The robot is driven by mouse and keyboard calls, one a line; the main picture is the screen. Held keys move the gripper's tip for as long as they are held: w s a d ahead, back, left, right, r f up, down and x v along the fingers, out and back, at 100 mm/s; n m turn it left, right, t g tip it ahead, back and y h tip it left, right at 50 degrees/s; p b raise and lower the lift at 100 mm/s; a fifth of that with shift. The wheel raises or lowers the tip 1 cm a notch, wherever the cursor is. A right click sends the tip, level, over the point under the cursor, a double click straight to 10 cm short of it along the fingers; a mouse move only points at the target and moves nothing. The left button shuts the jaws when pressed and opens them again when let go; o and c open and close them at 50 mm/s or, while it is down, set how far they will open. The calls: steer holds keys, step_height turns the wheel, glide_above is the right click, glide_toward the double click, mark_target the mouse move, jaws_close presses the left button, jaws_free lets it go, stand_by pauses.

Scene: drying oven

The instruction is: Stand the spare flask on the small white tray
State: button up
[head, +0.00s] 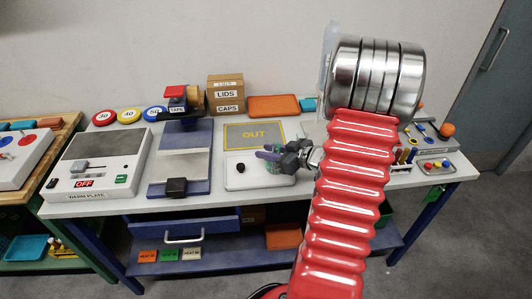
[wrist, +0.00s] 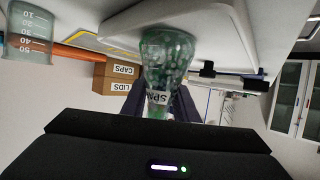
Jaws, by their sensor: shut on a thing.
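The spare flask is a greenish, see-through vessel full of dark green beads, with a label reading "SPA…". In the wrist view the flask (wrist: 165,55) is upside down in the picture, its wide base towards the white surface at the top. My gripper (head: 270,155) is shut on its narrow neck. The small white tray (head: 270,182), with a black knob at its left, lies under my gripper in the head view. The flask is over or on this tray; I cannot tell whether its base touches. In the head view my jaws mostly hide the flask.
The grey and yellow OUT mat (head: 236,131) lies behind the tray. A blue stand (head: 196,186) and warm plate (head: 98,166) stand to the left. The LIDS and CAPS boxes (head: 226,90) are at the back. A graduated beaker (wrist: 28,40) shows in the wrist view.

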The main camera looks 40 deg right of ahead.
steer(key=o, duration=1.1)
steer(key=shift+s, duration=0.1)
steer(key=shift+v, duration=5.95)
